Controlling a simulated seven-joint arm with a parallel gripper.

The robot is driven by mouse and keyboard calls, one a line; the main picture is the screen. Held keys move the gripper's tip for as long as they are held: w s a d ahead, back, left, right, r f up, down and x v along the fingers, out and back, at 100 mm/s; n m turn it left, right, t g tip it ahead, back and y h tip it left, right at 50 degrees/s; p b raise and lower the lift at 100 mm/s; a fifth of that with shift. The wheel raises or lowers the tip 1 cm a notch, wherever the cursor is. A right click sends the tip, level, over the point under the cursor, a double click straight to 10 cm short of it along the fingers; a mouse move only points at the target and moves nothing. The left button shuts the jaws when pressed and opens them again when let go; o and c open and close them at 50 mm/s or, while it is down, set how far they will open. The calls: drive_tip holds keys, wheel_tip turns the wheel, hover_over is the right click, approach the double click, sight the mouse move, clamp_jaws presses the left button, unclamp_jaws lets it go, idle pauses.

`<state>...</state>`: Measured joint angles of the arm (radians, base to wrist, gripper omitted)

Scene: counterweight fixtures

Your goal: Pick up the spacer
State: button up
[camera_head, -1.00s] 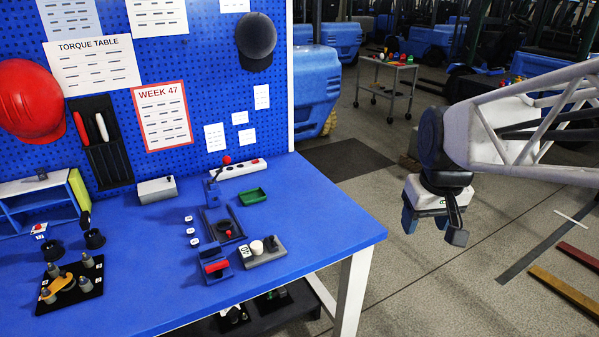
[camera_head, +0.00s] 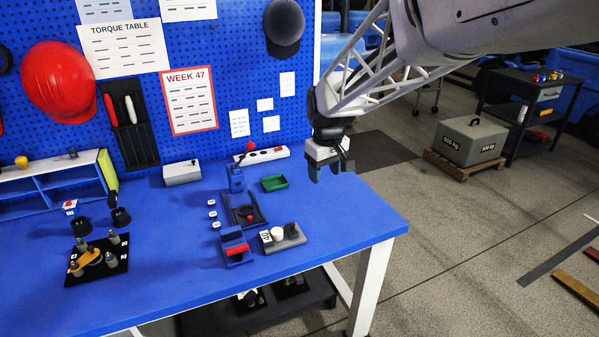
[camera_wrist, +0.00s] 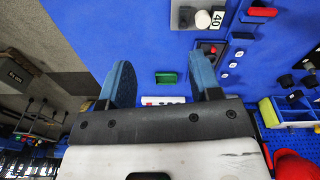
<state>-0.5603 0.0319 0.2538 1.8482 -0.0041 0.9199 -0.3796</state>
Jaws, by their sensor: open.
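My gripper (camera_head: 331,171) is open and empty above the right end of the blue bench; its two blue fingers also show apart in the wrist view (camera_wrist: 162,70). I cannot tell for certain which piece is the spacer. A grey block (camera_head: 293,241) near the bench's front right holds a white round piece (camera_head: 277,233), a dark piece (camera_head: 291,230) and a card marked 40 (camera_head: 266,238). In the wrist view the white round piece (camera_wrist: 203,19) is at the top, beyond the fingertips. My gripper is apart from all of these.
A green tray (camera_head: 274,183) and a white power strip (camera_head: 262,156) lie near the gripper. A dark fixture (camera_head: 233,209) with a red ball and a blue block with a red bar (camera_head: 236,248) stand left of the grey block. The bench's right end is clear.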

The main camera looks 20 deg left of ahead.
drive_tip(key=a+f+n, duration=0.1)
drive_tip(key=a+f, duration=0.2)
drive_tip(key=a, duration=0.3)
drive_tip(key=w+a+f+n, duration=0.1)
drive_tip(key=a+f, duration=0.2)
drive_tip(key=a, duration=0.3)
drive_tip(key=a+f+n, duration=0.1)
drive_tip(key=a+f, duration=0.2)
drive_tip(key=a, duration=0.3)
drive_tip(key=n, duration=0.4)
hover_over(217, 224)
drive_tip(key=shift+g, duration=0.4)
wheel_tip(217, 224, down, 11)
drive_tip(key=shift+s+a+r, duration=0.1)
drive_tip(key=shift+s, duration=0.05)
drive_tip(key=shift+f, duration=1.35)
drive_tip(key=shift+f, duration=2.6)
